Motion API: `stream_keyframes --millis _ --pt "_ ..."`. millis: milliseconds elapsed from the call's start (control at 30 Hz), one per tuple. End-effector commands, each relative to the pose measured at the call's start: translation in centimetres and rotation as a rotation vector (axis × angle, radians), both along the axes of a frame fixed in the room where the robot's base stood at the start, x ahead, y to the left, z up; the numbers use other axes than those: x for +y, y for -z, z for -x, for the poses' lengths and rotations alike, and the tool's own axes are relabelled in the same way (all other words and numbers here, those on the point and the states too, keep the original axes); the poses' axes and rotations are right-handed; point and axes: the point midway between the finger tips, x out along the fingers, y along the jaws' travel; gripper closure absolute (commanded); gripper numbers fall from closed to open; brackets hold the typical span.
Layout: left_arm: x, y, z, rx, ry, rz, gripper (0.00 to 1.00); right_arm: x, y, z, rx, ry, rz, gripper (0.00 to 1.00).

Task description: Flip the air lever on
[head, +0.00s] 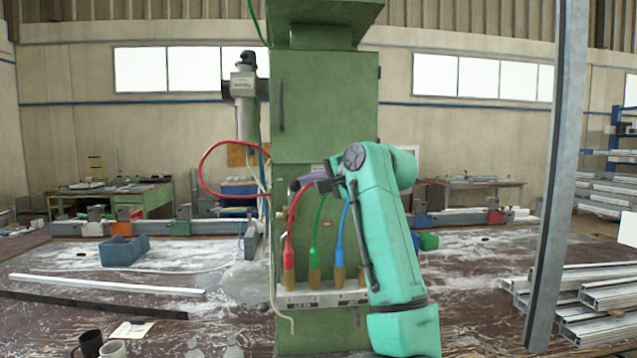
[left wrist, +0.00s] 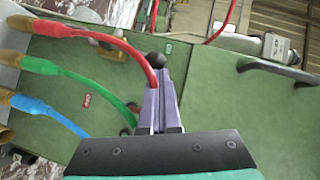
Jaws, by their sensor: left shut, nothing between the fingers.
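The air lever shows in the left wrist view as a black ball knob (left wrist: 155,59) against the green cabinet (left wrist: 225,90). A small green label (left wrist: 168,48) is just beside the knob, and a red label (left wrist: 87,100) sits lower left; I cannot read either clearly. My left gripper (left wrist: 158,84) has its purple fingers shut and empty, tips right at the knob. I cannot tell whether they touch it. My right gripper is not in view.
Red (head: 297,220), green (head: 318,228) and blue (head: 341,228) hoses rise from a bar at the cabinet's front, close to my gripper. A dark door handle (left wrist: 280,70) sits to the right. Metal profiles (head: 600,290) and a post (head: 556,190) stand right.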

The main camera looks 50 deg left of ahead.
Motion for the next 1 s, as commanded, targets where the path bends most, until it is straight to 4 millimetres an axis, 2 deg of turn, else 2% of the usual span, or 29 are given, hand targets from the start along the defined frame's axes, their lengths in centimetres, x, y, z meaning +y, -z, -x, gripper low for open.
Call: stream_keyframes --millis 333,1000 --pt "0.6 -0.4 0.9 -0.096 -0.001 0.068 1.00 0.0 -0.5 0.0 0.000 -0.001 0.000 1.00" --pt "0.5 -0.8 1.4 -0.105 -0.002 0.072 1.00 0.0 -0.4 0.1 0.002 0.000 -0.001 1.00"
